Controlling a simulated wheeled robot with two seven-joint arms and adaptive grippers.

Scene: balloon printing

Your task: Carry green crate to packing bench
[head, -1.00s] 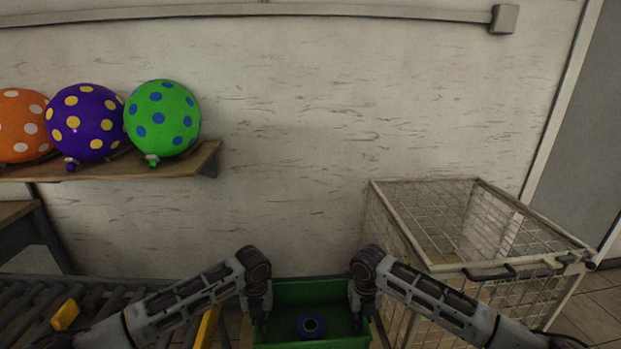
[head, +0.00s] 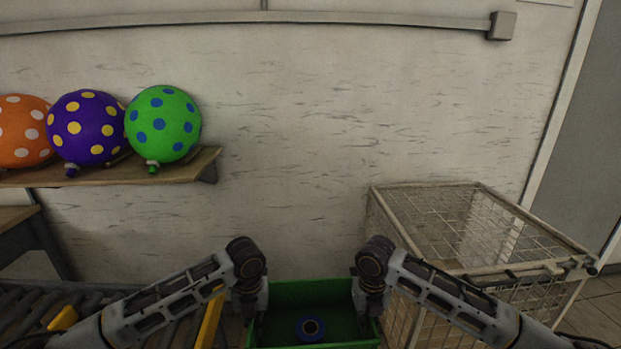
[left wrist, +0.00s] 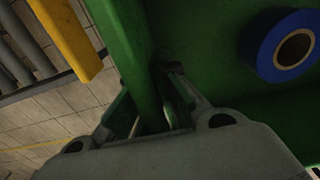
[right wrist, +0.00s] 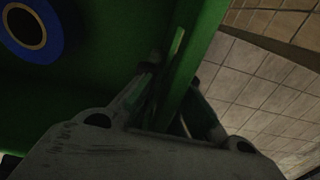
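The green crate (head: 312,293) is low in the middle of the head view, between my two grippers. A blue roll with a dark centre (head: 310,327) lies inside it; the roll also shows in the left wrist view (left wrist: 262,48) and the right wrist view (right wrist: 48,40). My left gripper (left wrist: 158,100) has its fingers on both sides of the crate's left wall, closed on it. My right gripper (right wrist: 172,95) has its fingers on both sides of the right wall, closed on it. The packing bench cannot be made out for certain.
A roller conveyor (head: 95,305) with yellow parts (head: 210,322) is at the lower left. A wire cage (head: 480,230) stands close on the right. A shelf (head: 120,172) with dotted balloons (head: 163,124) is on the wall. Tiled floor shows beneath the crate's sides.

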